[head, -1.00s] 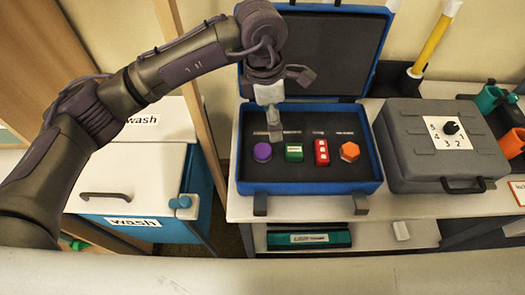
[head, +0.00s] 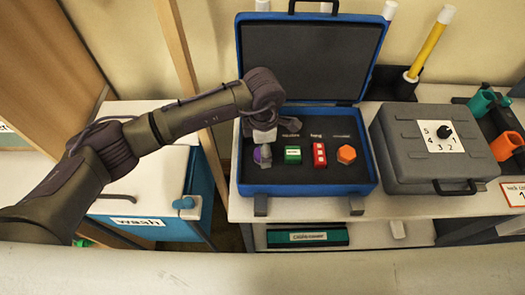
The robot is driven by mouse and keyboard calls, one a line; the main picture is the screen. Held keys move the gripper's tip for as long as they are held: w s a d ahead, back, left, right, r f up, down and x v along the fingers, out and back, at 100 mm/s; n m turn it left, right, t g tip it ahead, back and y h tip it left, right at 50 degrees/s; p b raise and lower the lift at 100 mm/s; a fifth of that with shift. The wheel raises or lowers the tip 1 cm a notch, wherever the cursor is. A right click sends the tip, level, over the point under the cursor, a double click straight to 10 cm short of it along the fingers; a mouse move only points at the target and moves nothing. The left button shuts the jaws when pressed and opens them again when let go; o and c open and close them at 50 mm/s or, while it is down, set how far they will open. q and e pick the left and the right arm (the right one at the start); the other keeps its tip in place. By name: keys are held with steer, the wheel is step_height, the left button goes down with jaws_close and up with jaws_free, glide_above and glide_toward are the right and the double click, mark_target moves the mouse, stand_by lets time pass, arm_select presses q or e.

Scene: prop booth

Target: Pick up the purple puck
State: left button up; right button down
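The purple puck (head: 257,155) lies at the left end of a row in the dark foam of an open blue case (head: 368,185). My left gripper (head: 265,155) is over the puck, with a grey finger in front of part of it. The arm comes in from the left and its wrist hides most of the gripper. I cannot tell whether the fingers are open or touching the puck. My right gripper is not in view.
A green block (head: 293,155), a red block (head: 319,154) and an orange hexagonal piece (head: 346,154) sit to the right in the same case. The case's raised lid (head: 305,60) stands behind. A grey case with a dial (head: 400,165) is to the right.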

arm_select(q)
steer(key=shift+f, duration=0.9)
steer(key=shift+c, duration=0.4)
steer(key=c, duration=1.2)
steer(key=shift+r, duration=0.15)
